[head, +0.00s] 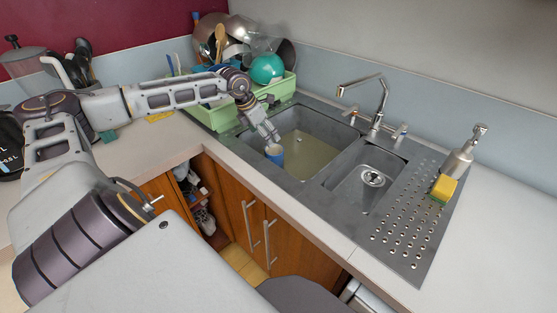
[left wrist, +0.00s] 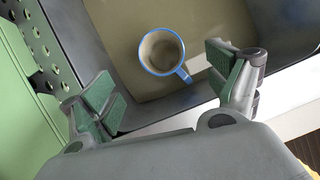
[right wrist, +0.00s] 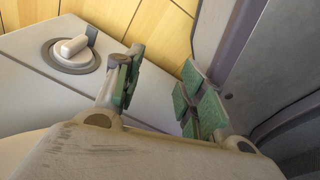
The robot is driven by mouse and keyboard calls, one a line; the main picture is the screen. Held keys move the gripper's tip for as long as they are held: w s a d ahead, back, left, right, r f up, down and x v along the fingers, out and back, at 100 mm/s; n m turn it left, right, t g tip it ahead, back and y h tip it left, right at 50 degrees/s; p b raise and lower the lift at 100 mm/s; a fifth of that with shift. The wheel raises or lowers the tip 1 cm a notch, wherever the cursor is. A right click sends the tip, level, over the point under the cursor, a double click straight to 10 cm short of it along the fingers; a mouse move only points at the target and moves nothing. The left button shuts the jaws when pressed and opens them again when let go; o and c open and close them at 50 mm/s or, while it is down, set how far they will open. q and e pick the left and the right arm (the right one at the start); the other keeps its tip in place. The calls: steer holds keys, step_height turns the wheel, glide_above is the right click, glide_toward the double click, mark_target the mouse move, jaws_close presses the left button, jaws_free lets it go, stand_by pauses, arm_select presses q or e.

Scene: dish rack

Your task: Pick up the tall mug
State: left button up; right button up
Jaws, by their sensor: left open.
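The mug (head: 275,155), blue outside with a pale inside, stands in the large sink basin near its front wall. In the left wrist view the mug (left wrist: 160,55) appears upright from above, with a blue rim and its handle toward the lower right. My left gripper (head: 268,135) reaches down just above the mug. In the left wrist view its open fingers (left wrist: 163,85) are spread on either side, with the mug ahead of them and apart from both. My right gripper (right wrist: 160,80) is open and empty, away from the sink, beside my own body.
A green dish rack (head: 215,115) with bowls and pans stands left of the basin. A tap (head: 375,100) rises behind the sink. A smaller basin (head: 360,180), a soap dispenser (head: 462,155) and a yellow sponge (head: 444,188) are to the right. The basin is otherwise clear.

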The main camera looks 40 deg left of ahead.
mark_target(275, 154)
arm_select(q)
steer(key=shift+s+r, duration=0.1)
steer(key=shift+r, duration=0.05)
steer(key=shift+f, duration=0.2)
steer(key=a+x, duration=0.1)
steer(key=x, duration=0.7)
steer(key=shift+d, duration=0.45)
stand_by(0.3)
steer(key=shift+f, duration=0.25)
